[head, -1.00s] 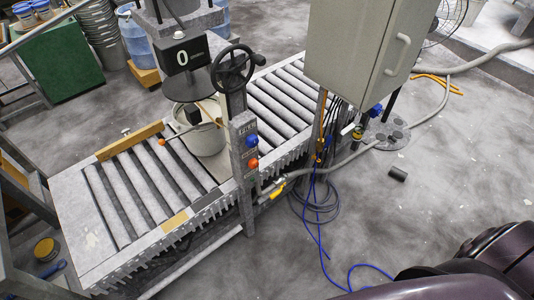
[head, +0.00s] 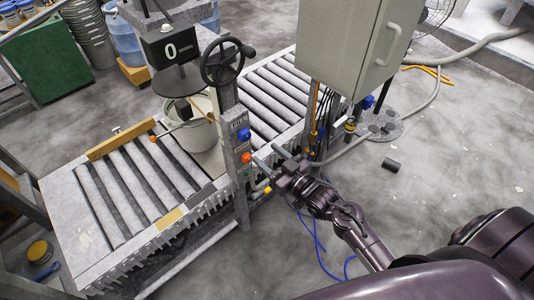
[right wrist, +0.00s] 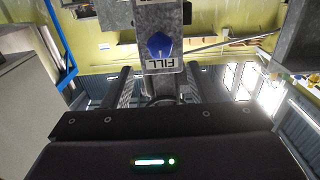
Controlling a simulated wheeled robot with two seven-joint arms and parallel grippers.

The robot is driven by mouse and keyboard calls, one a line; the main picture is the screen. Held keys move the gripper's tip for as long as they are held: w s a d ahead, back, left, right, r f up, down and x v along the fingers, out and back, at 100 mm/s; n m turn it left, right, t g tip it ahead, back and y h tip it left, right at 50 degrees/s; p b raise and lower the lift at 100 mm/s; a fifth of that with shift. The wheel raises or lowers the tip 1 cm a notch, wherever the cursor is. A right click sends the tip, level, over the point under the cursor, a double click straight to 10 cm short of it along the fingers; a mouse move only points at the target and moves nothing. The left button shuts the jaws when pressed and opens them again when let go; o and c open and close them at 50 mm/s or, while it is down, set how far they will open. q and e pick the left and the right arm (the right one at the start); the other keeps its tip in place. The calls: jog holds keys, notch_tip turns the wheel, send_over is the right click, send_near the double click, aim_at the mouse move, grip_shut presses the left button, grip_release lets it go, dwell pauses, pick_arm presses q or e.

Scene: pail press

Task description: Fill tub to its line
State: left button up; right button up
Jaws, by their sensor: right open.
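The pale tub (head: 197,130) stands upright on the roller conveyor under the round plate of the press; its line cannot be made out. The display (head: 172,50) above reads 0. On the post in front are a blue knob (head: 243,134) and an orange-red button (head: 246,157). In the right wrist view the blue knob (right wrist: 160,46) sits above an upside-down FILL label, ahead of the fingers. My right gripper (head: 266,156) is open and empty, just right of the post and apart from the knob. My left gripper is not in view.
A black handwheel (head: 228,61) is on the post above the knob. A grey cabinet (head: 350,45) hangs close above and right of my right gripper. Hoses and cables run below it. The floor at right is mostly clear, with a small dark cylinder (head: 391,165).

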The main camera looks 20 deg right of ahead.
aim_at(247, 138)
jog(key=b+x, duration=0.5)
jog(key=x, duration=0.3)
jog(key=shift+w+a+f, duration=0.1)
jog(key=shift+w+f, duration=0.1)
jog(key=shift+w, duration=0.1)
jog(key=shift+w+a+r, duration=0.1)
jog(key=shift+w+r, duration=0.05)
jog(key=shift+w, duration=0.05)
jog(key=shift+c, duration=0.6)
jog(key=c, duration=0.4)
